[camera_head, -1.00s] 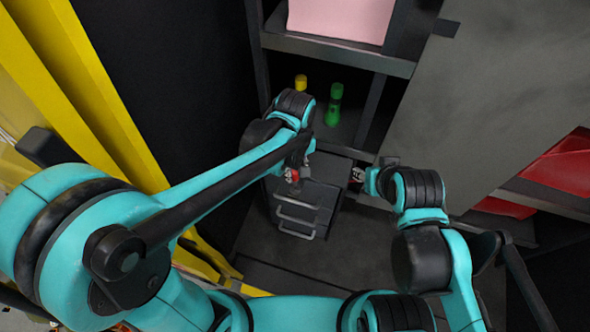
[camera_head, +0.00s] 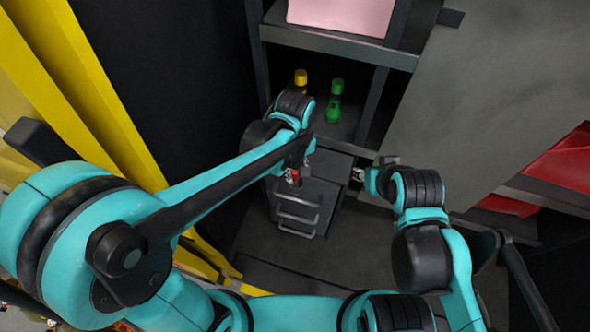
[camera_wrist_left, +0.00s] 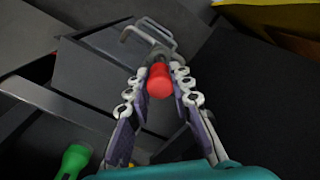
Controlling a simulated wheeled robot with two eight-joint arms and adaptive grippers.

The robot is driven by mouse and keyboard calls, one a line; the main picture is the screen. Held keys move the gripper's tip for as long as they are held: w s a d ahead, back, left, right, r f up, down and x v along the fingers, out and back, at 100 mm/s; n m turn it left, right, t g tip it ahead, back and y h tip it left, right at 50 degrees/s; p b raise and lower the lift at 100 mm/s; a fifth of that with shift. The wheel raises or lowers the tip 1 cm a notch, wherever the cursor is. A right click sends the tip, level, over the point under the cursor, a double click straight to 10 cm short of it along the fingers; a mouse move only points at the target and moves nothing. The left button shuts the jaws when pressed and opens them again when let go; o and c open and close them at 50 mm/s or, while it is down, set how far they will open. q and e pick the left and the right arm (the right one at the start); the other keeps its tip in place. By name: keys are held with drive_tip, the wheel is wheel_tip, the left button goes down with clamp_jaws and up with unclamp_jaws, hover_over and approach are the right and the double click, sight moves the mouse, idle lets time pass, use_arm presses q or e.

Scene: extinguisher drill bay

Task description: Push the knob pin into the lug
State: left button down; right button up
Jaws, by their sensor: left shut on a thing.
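The red knob pin (camera_wrist_left: 160,80) sits between the two fingers of my left gripper (camera_wrist_left: 162,88) in the left wrist view, and the fingers are closed on it. Its far end meets a small grey part (camera_wrist_left: 157,56), which looks like the lug, beside a bent metal handle. I cannot tell how deep the pin is in it. In the head view my left gripper (camera_head: 296,172) is at the drawer cabinet's upper front, with a bit of red showing. My right gripper (camera_head: 359,175) is right of the cabinet, too small to read.
The grey drawer cabinet (camera_head: 318,192) has several metal handles (camera_head: 298,200). A green bottle-like object (camera_head: 336,100) and a yellow-topped one (camera_head: 300,78) stand on the shelf behind. A grey panel (camera_head: 480,100) is at right, and yellow beams (camera_head: 100,90) are at left.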

sight(295, 179)
use_arm(q)
drive_tip(key=shift+f+b, duration=1.85)
drive_tip(key=shift+f, duration=0.3)
drive_tip(key=c, duration=1.3)
unclamp_jaws()
drive_tip(key=shift+r, duration=0.1)
